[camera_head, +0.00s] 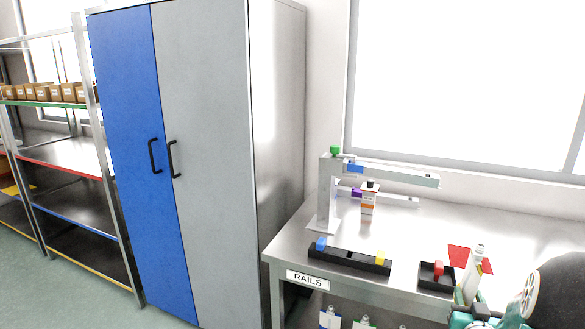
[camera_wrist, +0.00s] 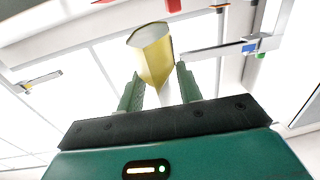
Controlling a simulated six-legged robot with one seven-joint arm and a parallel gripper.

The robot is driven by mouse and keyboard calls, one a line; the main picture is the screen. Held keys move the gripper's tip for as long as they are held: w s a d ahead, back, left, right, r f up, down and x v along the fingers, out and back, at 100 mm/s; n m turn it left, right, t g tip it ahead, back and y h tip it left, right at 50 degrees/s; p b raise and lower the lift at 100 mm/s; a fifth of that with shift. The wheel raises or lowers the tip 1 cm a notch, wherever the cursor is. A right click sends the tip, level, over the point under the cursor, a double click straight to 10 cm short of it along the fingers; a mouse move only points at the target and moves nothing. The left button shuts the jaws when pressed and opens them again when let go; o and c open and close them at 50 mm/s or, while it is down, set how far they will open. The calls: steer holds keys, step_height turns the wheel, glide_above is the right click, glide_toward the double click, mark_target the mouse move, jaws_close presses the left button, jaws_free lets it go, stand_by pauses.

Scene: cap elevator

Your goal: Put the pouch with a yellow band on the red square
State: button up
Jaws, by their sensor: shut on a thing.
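The pouch with a yellow band (camera_wrist: 154,62) is between the two green fingers of my gripper (camera_wrist: 159,77) in the wrist view. The gripper is shut on it, and its yellow part faces that camera. In the head view, the white pouch (camera_head: 472,273) is upright at the lower right, above my gripper (camera_head: 482,311), whose fingers are hard to make out. The red square (camera_head: 461,251) lies on the bench behind the pouch, which partly hides it. I cannot tell the gap between pouch and bench.
A dark tray with a red block (camera_head: 437,271) is just left of the pouch. More pouches (camera_head: 328,319) hang below the bench.

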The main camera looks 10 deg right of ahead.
steer(key=w+a+f+n+y, duration=0.1)
steer(key=w+a+f, duration=0.3)
steer(key=a, duration=0.7)
steer(key=w+a+f+n+t+y, duration=0.1)
steer(key=w+a+f+n+y, duration=0.1)
steer(key=w+a+f+y, duration=0.2)
steer(key=w+a+f+n+y, duration=0.1)
steer(key=w+a+f, duration=0.3)
steer(key=a+f, duration=0.5)
steer(key=a+y, duration=0.1)
steer(key=a, duration=0.8)
steer(key=shift+a+n+t, duration=0.3)
steer(key=shift+a+n, duration=0.05)
steer(key=shift+n, duration=0.05)
steer(key=shift+w, duration=0.15)
